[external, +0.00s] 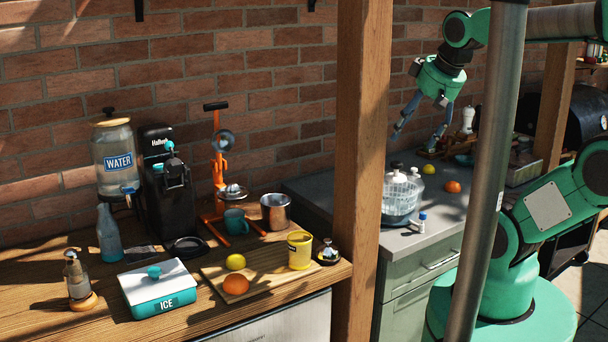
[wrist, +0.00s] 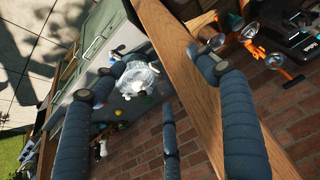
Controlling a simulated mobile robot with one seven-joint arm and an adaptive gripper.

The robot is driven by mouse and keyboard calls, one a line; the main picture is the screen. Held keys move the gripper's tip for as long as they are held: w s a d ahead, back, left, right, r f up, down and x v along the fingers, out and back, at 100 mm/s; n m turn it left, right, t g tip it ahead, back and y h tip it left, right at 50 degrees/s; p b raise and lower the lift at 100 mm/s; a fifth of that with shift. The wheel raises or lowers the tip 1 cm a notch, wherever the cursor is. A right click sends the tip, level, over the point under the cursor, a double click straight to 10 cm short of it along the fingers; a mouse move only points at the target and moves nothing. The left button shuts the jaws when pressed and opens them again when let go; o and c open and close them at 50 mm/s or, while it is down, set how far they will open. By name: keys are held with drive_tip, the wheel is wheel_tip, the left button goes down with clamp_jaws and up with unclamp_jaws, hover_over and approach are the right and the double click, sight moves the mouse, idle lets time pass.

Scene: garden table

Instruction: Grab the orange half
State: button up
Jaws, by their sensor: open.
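One orange fruit (external: 236,284) sits on a wooden cutting board (external: 215,272) on the left counter, beside a yellow lemon (external: 235,262). Another orange fruit (external: 452,187) lies on the grey counter to the right, near a second lemon (external: 429,169). I cannot tell from this distance whether either is a cut half. My gripper (external: 418,133) is open and empty, high above the grey counter, pointing down and apart from both fruits. In the wrist view its spread blue fingers (wrist: 155,66) hold nothing; a lemon (wrist: 119,113) shows beyond them.
A thick wooden post (external: 360,150) stands between the two counters. A clear bowl with bottles (external: 401,198) stands on the grey counter. A yellow can (external: 299,250), ice box (external: 158,288), metal pot (external: 275,211) and orange juicer (external: 218,175) crowd the left counter. A brick wall lies behind.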

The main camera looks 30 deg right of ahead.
drive_tip(key=w+d+r+m+h, duration=0.1)
drive_tip(key=w+d+r, duration=0.9)
drive_tip(key=d+r, duration=0.1)
drive_tip(key=w+d+f+g+p, duration=0.15)
drive_tip(key=w+d+f, duration=0.25)
drive_tip(key=w+d, duration=0.5)
drive_tip(key=w+d+f+g+p, duration=0.1)
drive_tip(key=w+d+f+g, duration=0.1)
drive_tip(key=w+d+f, duration=0.65)
drive_tip(key=m+g+y+p, duration=0.1)
drive_tip(key=g+p, duration=0.1)
drive_tip(key=p, duration=0.1)
hover_over(453, 186)
drive_tip(key=w+d, duration=0.1)
drive_tip(key=d, duration=0.1)
wheel_tip(453, 186, down, 22)
drive_tip(key=shift+w+a, duration=0.15)
drive_tip(key=shift+a, duration=0.1)
drive_tip(key=shift+f, duration=0.15)
drive_tip(key=shift+f, duration=4.15)
